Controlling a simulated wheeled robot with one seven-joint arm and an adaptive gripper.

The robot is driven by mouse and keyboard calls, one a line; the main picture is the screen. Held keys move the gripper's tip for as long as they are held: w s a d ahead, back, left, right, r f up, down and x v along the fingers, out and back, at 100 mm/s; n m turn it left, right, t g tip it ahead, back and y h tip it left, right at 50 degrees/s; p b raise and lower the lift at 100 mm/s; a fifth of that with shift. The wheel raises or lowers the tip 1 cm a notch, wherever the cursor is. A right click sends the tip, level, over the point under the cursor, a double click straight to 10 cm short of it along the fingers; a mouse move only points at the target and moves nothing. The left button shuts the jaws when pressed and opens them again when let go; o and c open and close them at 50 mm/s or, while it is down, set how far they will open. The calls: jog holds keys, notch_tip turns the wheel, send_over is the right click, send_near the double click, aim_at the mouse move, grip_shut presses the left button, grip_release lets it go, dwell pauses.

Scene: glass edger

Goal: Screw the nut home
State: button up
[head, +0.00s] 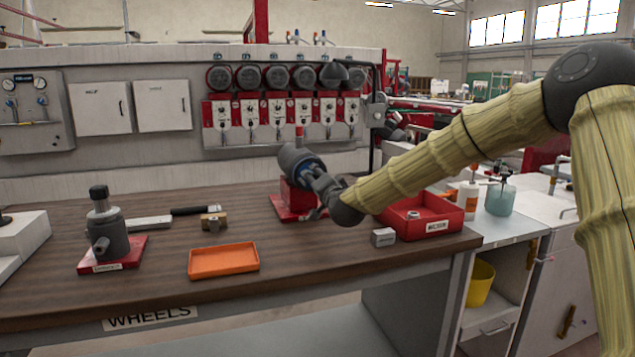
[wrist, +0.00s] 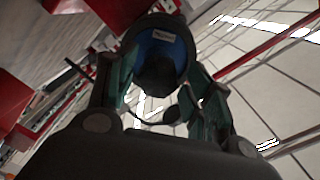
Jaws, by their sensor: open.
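My gripper (head: 314,174) is open at the back of the bench, at a dark grey rounded head with some blue (head: 294,157) above a red stand (head: 288,206). In the wrist view my two fingers (wrist: 160,85) stand on either side of a dark round part (wrist: 160,72) with a blue inner face and a small white label. I cannot tell whether the fingers touch it. I cannot make out the nut or its thread for certain; the gripper hides part of the head. A small pale piece (head: 413,214) lies in the red bin (head: 436,228).
An orange tray (head: 224,262), a grey block (head: 383,237), a brass-coloured block (head: 213,219) and a dark fitting on a red base (head: 108,235) stand on the wooden bench (head: 330,255). Valve units (head: 280,112) line the back panel. The bench's front middle is clear.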

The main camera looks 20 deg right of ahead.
jog(key=c, duration=1)
jog(key=shift+w+m+b, duration=0.1)
jog(key=shift+m+b, duration=11.3)
jog(key=shift+m, duration=2.4)
jog(key=o, duration=1)
